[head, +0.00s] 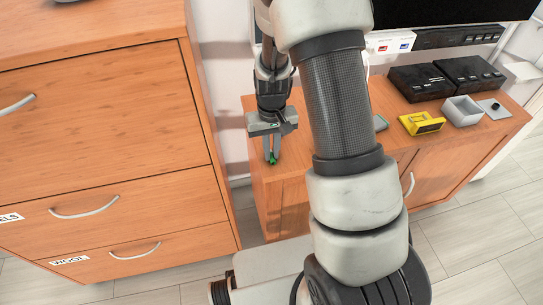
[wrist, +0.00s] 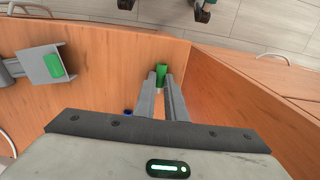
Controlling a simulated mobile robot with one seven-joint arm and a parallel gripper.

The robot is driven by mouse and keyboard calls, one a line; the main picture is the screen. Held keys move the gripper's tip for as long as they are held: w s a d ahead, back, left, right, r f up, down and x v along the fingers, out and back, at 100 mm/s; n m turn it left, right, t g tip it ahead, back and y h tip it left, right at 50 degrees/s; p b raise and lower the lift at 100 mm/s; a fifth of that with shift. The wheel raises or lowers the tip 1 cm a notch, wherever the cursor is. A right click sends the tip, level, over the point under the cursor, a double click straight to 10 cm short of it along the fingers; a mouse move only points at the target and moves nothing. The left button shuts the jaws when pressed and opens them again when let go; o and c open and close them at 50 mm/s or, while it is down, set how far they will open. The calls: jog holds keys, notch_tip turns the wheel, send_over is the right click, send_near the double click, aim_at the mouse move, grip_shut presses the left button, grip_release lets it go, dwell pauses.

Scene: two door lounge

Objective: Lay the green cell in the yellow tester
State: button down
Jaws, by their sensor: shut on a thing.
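My gripper (head: 272,153) points down over the left end of the low wooden cabinet. It is shut on a small green cell (head: 273,160). In the wrist view the green cell (wrist: 162,72) sticks out between the fingertips of my gripper (wrist: 161,85). I cannot tell whether the cell touches the cabinet top. The yellow tester (head: 421,123) lies on the cabinet top to the right, beyond my arm, apart from the gripper. It has a dark recess in its front. The tester does not show in the wrist view.
The low cabinet (head: 468,137) also bears black boxes (head: 420,82), an open grey box (head: 462,110) and a grey plate with a black knob (head: 494,108). A grey holder (wrist: 38,68) with a green piece shows in the wrist view. A tall drawer unit (head: 100,120) stands left.

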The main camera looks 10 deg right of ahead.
jog(key=shift+r, duration=0.1)
notch_tip(320, 180, up, 24)
jog(key=s+p, duration=0.1)
jog(key=p, duration=1.5)
